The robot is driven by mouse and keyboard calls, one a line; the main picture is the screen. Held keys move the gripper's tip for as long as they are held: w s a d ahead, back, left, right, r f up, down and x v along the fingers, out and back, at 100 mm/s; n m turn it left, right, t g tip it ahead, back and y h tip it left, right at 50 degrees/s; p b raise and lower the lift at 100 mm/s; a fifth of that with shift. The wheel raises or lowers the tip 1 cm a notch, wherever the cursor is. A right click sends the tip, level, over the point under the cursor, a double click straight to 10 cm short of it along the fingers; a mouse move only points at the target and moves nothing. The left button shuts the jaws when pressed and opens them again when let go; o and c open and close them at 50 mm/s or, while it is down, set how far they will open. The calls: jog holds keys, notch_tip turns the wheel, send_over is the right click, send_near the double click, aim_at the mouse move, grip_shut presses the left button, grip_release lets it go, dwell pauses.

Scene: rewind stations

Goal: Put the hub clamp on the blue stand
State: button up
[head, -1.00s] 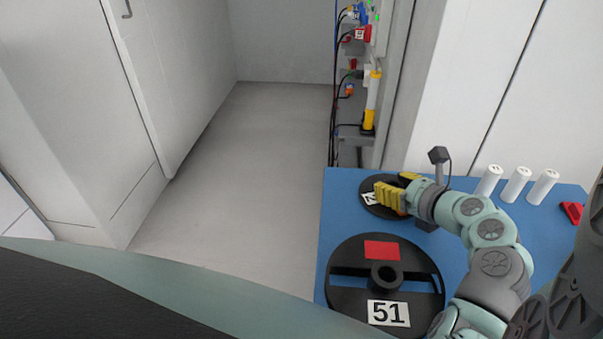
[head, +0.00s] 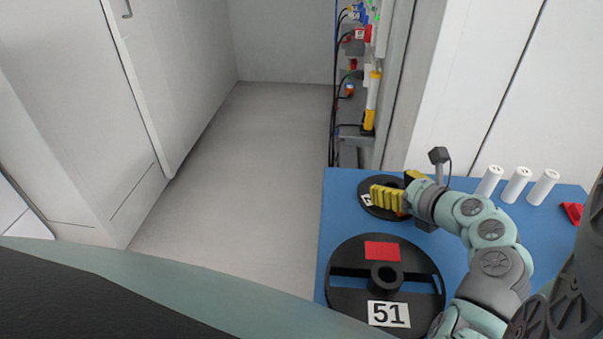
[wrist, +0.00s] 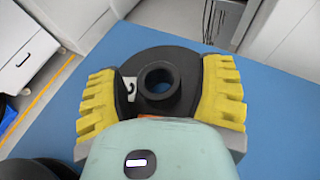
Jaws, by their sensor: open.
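A small black disc with a raised hollow hub, which looks like the hub clamp (wrist: 159,82), lies flat on the blue surface, which appears to be the blue stand (head: 480,240). It carries a white label, partly covered. In the head view the disc (head: 390,187) is partly hidden behind my gripper (head: 402,187). My gripper's yellow fingers are open, one on each side of the hub in the wrist view (wrist: 164,100). A gap shows between the hub and the right finger. A small orange patch shows just below the hub.
A large black reel marked 51 (head: 389,314), with a red patch, lies at the front left of the blue surface. Several white cylinders (head: 516,185) stand at the back right, near a red object (head: 572,212). Cabling and fittings (head: 350,90) line the wall behind. Floor is clear at left.

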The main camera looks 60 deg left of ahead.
jog(key=p+v, duration=0.1)
jog(key=v, duration=1.1)
